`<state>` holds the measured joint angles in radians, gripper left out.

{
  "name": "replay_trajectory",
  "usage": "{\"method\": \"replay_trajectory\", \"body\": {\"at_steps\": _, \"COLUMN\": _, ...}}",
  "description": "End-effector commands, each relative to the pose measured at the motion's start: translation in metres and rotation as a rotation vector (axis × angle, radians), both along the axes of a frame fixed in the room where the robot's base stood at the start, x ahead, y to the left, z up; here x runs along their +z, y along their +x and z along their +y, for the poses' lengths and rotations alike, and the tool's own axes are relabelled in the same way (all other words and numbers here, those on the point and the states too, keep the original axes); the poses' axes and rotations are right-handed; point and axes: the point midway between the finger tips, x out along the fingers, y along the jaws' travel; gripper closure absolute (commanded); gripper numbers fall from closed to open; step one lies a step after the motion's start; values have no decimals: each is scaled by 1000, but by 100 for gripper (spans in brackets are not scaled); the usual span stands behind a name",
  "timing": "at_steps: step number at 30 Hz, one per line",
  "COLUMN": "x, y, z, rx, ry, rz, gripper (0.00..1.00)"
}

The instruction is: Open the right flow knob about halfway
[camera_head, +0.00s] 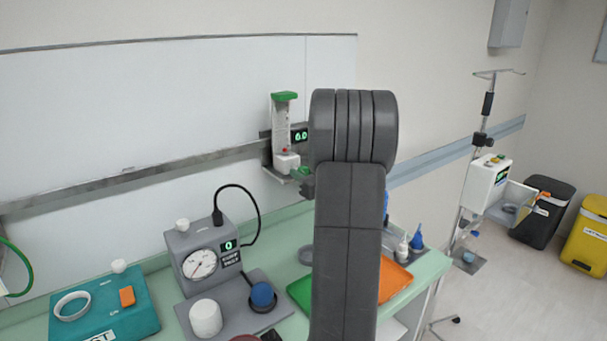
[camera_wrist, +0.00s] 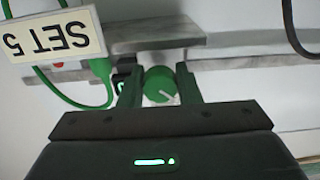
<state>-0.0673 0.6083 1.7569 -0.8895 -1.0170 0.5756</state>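In the wrist view a round green knob (camera_wrist: 159,85) with a pale pointer line sits between the two fingers of my gripper (camera_wrist: 159,88). The fingers are apart, one on each side, with small gaps visible beside the knob; I cannot tell how deep they reach around it. In the head view a clear flow meter (camera_head: 282,130) with a green cap stands on the wall rail, with a display (camera_head: 301,135) that seems to read 6.0. A green part (camera_head: 301,171) shows at its foot.
A "SET 5" sign (camera_wrist: 69,43) appears upside down beside a green hose (camera_wrist: 72,98) in the wrist view. Below the wall rail (camera_head: 135,175), the counter holds a gauge unit (camera_head: 203,250), a teal case (camera_head: 108,312) and an orange tray (camera_head: 393,280).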

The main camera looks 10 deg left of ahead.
Motion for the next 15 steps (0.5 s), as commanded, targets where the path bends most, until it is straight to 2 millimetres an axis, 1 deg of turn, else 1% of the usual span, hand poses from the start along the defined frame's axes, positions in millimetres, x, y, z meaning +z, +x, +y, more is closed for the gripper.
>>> {"method": "replay_trajectory", "body": {"at_steps": 8, "x": -2, "y": 0, "z": 0, "rx": 0, "ry": -26, "rz": -28, "gripper": 92}}
{"method": "replay_trajectory", "body": {"at_steps": 15, "x": -5, "y": 0, "z": -1, "rx": -1, "ry": -120, "rz": -124, "gripper": 92}}
